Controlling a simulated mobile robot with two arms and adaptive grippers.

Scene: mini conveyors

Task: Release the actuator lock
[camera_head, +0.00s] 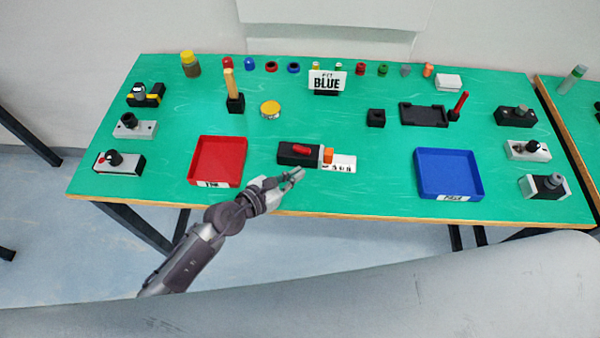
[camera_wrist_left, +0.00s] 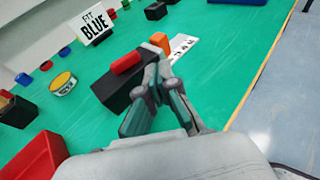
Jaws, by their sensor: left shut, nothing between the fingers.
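The likely actuator is a black block (camera_head: 298,154) with a red lever (camera_head: 301,149) on top, at the table's front middle. An orange piece (camera_head: 328,155) sits at its right end, beside a white label plate (camera_head: 344,163). I cannot tell which of these parts is the lock. My left gripper (camera_head: 296,174) is shut and empty, just in front of the block. In the left wrist view, the fingers (camera_wrist_left: 158,72) overlap the near side of the black block (camera_wrist_left: 112,88), close to the orange piece (camera_wrist_left: 160,42); contact is unclear. The red lever (camera_wrist_left: 127,61) shows behind them. My right gripper is not in view.
A red tray (camera_head: 217,184) lies left of the block and a blue tray (camera_head: 450,192) lies to the right. A "FIT BLUE" sign (camera_head: 327,80) stands behind. Small knob and switch boxes line both sides. Green table (camera_head: 380,195) is clear between block and blue tray.

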